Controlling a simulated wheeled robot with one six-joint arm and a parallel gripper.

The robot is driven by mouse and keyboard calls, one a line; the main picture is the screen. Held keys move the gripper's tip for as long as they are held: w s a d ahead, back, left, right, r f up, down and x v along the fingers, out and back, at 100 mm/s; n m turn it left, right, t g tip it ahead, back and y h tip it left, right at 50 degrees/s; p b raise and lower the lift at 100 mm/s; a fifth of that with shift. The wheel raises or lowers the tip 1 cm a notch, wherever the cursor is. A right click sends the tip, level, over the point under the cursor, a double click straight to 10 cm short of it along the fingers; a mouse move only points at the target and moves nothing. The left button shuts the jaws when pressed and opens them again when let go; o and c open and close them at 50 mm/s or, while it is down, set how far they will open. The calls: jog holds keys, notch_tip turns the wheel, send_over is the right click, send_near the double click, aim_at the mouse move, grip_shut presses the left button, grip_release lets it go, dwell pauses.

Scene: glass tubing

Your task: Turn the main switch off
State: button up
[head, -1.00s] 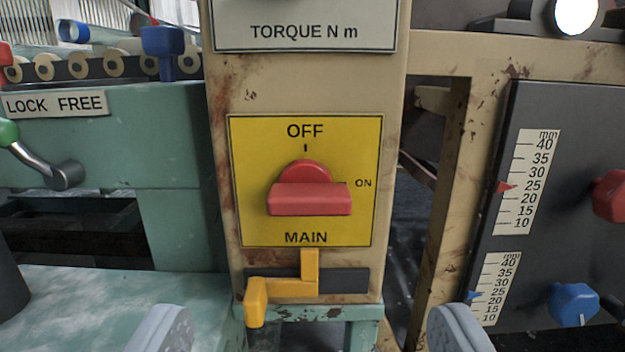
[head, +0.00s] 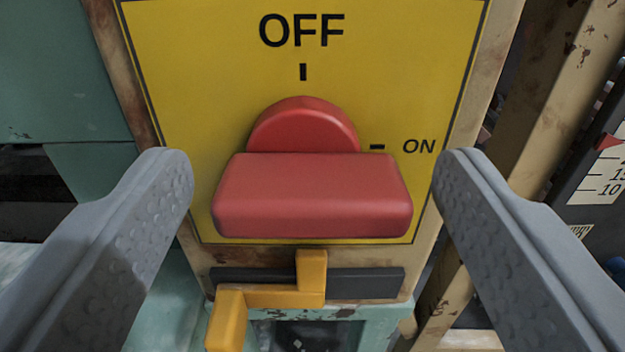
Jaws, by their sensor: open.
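The red main switch (head: 312,195) sits on a yellow plate (head: 190,60) in the head view. Its thick handle bar lies level, across the picture, in line with the ON side; the OFF mark is above it. The tick for ON is at the right of the round hub. My gripper (head: 314,180) is open, with one grey finger to the left of the handle and one to the right. There are gaps between both fingers and the handle ends, and neither appears to touch it.
A yellow-orange lever (head: 312,280) in a dark slot (head: 365,283) is just below the plate. A rusty beige post (head: 550,110) and a dark panel with a scale (head: 600,175) stand at the right. Green machine casing (head: 60,85) is at the left.

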jog(key=shift+c, duration=0.2)
jog(key=c, duration=0.9)
jog(key=shift+c, duration=0.2)
jog(key=shift+n, duration=0.3)
jog(key=n, duration=0.3)
jog(key=shift+n, duration=0.3)
jog(key=n, duration=0.4)
jog(key=shift+a+n, duration=0.15)
jog(key=shift+n, duration=0.15)
jog(key=n, duration=0.4)
jog(key=shift+a, duration=0.1)
jog(key=n, duration=0.5)
jog(key=shift+a+f, duration=0.1)
